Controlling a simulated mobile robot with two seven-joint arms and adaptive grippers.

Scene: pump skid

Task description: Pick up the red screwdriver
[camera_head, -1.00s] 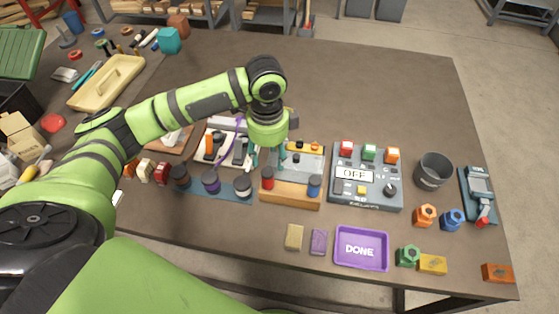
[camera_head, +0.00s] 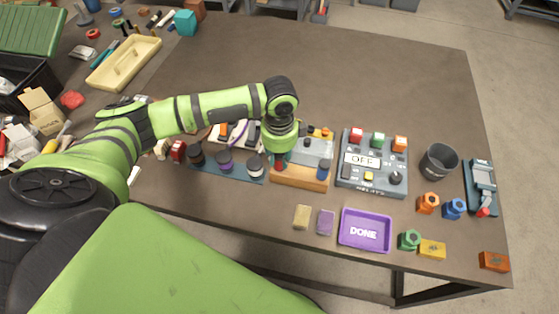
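A wooden block (camera_head: 298,180) stands mid-table. A red handle (camera_head: 279,166), which looks like the red screwdriver, stands upright at its left end. A blue handle (camera_head: 323,170) stands at its right end. My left arm reaches in from the left, and its gripper (camera_head: 280,153) points down at the red handle, overlapping its top in the picture. The wrist hides the fingers, so I cannot tell whether they touch or hold the handle. My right gripper is not in view.
A control panel (camera_head: 372,178) reading OFF stands right of the block. Dark-capped jars (camera_head: 225,161) stand to the left. A purple DONE tray (camera_head: 364,231) lies in front, and a dark cup (camera_head: 438,161) stands further right. The table's back middle is clear.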

